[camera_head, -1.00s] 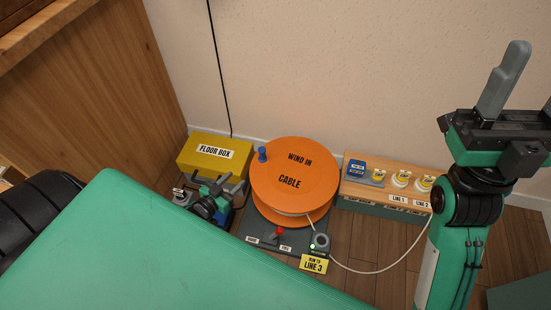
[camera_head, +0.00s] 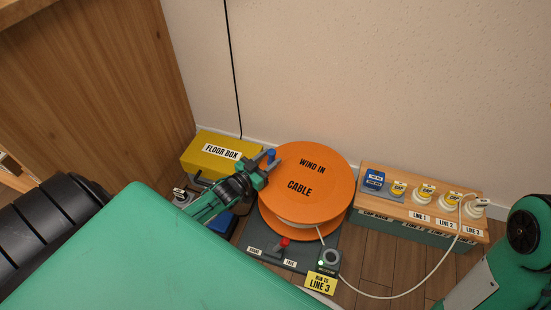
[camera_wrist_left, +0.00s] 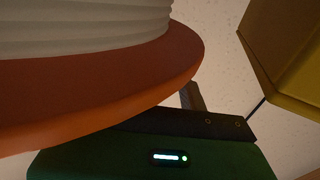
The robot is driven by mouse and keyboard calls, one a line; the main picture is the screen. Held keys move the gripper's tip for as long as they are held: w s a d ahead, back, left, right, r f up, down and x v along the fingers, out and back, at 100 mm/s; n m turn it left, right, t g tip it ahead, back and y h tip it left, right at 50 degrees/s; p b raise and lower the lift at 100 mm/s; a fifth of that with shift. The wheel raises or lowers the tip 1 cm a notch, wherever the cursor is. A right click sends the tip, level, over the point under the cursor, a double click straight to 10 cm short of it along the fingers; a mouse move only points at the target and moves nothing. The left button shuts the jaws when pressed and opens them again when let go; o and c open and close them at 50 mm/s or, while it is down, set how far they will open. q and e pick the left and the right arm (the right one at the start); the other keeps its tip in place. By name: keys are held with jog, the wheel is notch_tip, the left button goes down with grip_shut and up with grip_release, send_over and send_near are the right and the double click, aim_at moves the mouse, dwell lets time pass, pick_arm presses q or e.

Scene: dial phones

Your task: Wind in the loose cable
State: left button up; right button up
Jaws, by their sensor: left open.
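The orange reel (camera_head: 312,215) marked "WIND IN CABLE" lies flat on a dark base, with a blue crank knob (camera_head: 271,154) at its left rim. White cable (camera_head: 375,297) leaves the reel past a grey ring, curves loosely over the floor and rises to the LINE 3 socket (camera_head: 474,208). My left gripper (camera_head: 268,166) is open beside the knob; whether they touch is unclear. In the left wrist view, the reel's rim (camera_wrist_left: 150,75) and wound cable (camera_wrist_left: 80,25) fill the upper left; the knob is not visible there. My right gripper is out of frame.
The yellow floor box (camera_head: 222,157) stands left of the reel, near my left arm. A red lever (camera_head: 285,241) and the "RUN TO LINE 3" sign (camera_head: 320,284) are in front. The wooden socket box (camera_head: 400,206) stands right. A wall closes the back.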

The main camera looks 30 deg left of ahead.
pick_arm(q)
jog(key=shift+w+d+b, duration=0.15)
jog(key=shift+w+b, duration=0.15)
jog(key=shift+w, duration=0.55)
jog(key=shift+w+d+b, duration=0.15)
jog(key=shift+w+b, duration=0.1)
jog(key=shift+w, duration=0.55)
grip_shut()
